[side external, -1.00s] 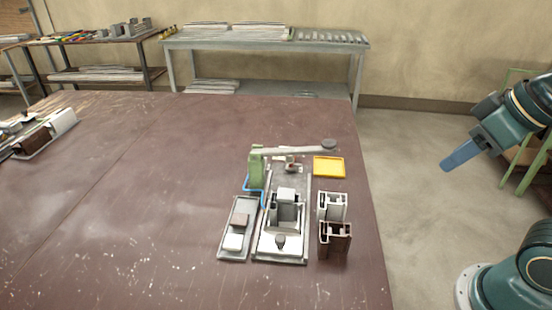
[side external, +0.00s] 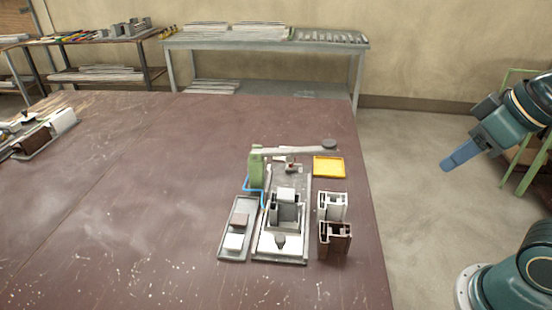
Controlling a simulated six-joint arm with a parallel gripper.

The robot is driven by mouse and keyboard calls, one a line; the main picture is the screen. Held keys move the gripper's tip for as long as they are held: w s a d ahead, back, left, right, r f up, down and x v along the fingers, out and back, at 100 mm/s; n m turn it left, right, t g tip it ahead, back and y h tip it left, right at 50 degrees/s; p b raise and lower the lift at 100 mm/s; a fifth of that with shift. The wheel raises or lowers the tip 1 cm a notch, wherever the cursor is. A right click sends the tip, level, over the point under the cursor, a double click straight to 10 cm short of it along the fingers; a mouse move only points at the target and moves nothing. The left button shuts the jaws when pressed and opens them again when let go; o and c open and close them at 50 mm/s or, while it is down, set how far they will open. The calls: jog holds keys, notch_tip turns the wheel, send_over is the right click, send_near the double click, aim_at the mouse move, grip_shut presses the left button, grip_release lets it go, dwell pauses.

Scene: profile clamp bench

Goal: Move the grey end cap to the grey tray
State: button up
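The grey tray (side external: 224,252) lies at the left of the clamp fixture and holds a brown block (side external: 240,220) and a white block (side external: 234,242). A light grey block (side external: 287,194), which may be the grey end cap, sits at the top of a grey profile piece (side external: 287,213) in the fixture. I cannot tell how it is seated. My gripper (side external: 450,164) is at the right, off the table's edge and far from the fixture. Its fingers are not distinct, so I cannot tell whether it is open.
The clamp fixture (side external: 262,258) has a green post (side external: 256,168) and a long lever (side external: 295,150) reaching right above it. A yellow tray (side external: 329,167) lies behind a white profile (side external: 332,205) and a brown profile (side external: 335,238). The table's left middle is clear.

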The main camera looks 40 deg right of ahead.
jog(key=shift+o, duration=0.2)
jog(key=shift+o, duration=1.3)
jog(key=w+a+m+g, duration=0.2)
jog(key=w, duration=0.6)
jog(key=w+a+m+g, duration=0.1)
jog(key=w+a+m, duration=0.2)
jog(key=w, duration=0.4)
jog(key=w+a+f+m, duration=0.1)
jog(key=w+a+f, duration=0.1)
jog(key=w+f, duration=0.1)
jog(key=w+a+f+m+g, duration=0.1)
jog(key=w+a+f, duration=0.2)
jog(key=w+f, duration=0.1)
jog(key=w+a+f+m+g, duration=0.1)
jog(key=w+a+f, duration=0.1)
jog(key=w+f, duration=0.2)
jog(key=shift+w+a+f+m, duration=0.25)
jog(key=shift+w+m, duration=0.15)
jog(key=shift+w, duration=0.1)
jog(key=shift+w+a+f+g, duration=0.25)
jog(key=shift+w+f+g, duration=0.05)
jog(key=shift+f, duration=0.1)
jog(key=shift+f, duration=0.1)
